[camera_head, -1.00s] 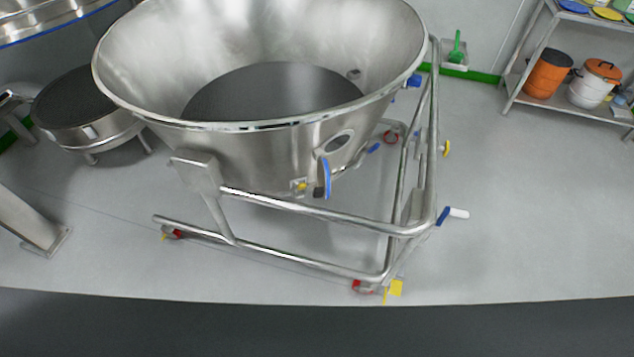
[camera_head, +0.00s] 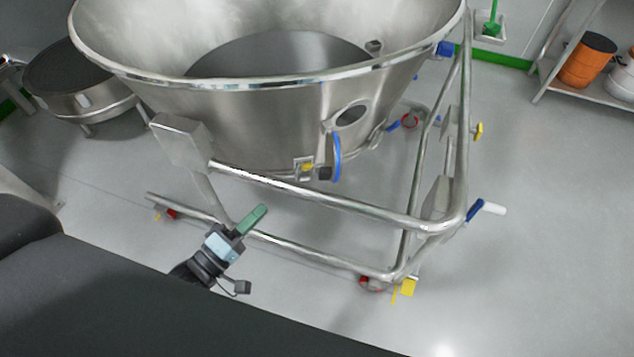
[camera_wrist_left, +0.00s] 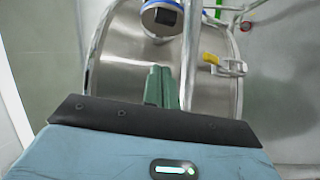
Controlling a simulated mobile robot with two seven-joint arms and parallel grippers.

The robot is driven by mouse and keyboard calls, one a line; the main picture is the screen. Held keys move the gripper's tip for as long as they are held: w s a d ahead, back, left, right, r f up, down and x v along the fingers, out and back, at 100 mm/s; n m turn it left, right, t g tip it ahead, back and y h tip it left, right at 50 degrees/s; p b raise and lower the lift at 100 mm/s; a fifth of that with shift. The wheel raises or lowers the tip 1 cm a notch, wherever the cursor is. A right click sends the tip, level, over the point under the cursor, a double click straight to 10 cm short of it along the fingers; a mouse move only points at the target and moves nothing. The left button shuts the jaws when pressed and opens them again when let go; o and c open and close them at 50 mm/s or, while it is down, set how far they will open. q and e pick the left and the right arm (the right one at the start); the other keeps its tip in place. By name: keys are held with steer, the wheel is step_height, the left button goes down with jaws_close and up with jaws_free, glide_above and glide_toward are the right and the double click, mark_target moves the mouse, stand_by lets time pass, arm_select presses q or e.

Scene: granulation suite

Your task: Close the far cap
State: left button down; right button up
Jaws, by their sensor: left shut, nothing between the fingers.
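The large steel bowl (camera_head: 250,125) stands on a tubular frame. Its near wall has a dark oval port (camera_head: 351,115) with a blue-edged cap (camera_head: 336,158) standing open beside it. A blue part (camera_head: 445,48) sticks out past the bowl's right rim; I cannot tell if it belongs to the far cap. My left gripper (camera_head: 254,217) has green fingers, shut and empty, in front of the bowl's lower left and apart from the caps in the picture. In the left wrist view the fingers (camera_wrist_left: 161,86) point toward steel, with a yellow latch (camera_wrist_left: 210,58) to their right. My right gripper is out of view.
The frame's upper rail (camera_head: 320,197) and lower rail (camera_head: 320,259) run in front of the bowl. A blue-and-white handle (camera_head: 487,209) juts out right. A dark-topped round vessel (camera_head: 80,85) stands left. An orange drum (camera_head: 587,60) is on a shelf. Floor at right is clear.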

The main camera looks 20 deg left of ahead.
mark_target(307, 191)
arm_select(q)
steer(key=x, duration=0.4)
steer(key=d+x, duration=0.1)
steer(key=x, duration=0.3)
steer(key=p+x, duration=0.1)
steer(key=x, duration=0.3)
steer(key=shift+s+d+f, duration=0.1)
steer(key=shift+s+d, duration=0.15)
steer(key=shift+s, duration=0.1)
steer(key=shift+w+d+f, duration=0.1)
steer(key=shift+w+d, duration=0.15)
steer(key=shift+d, duration=0.4)
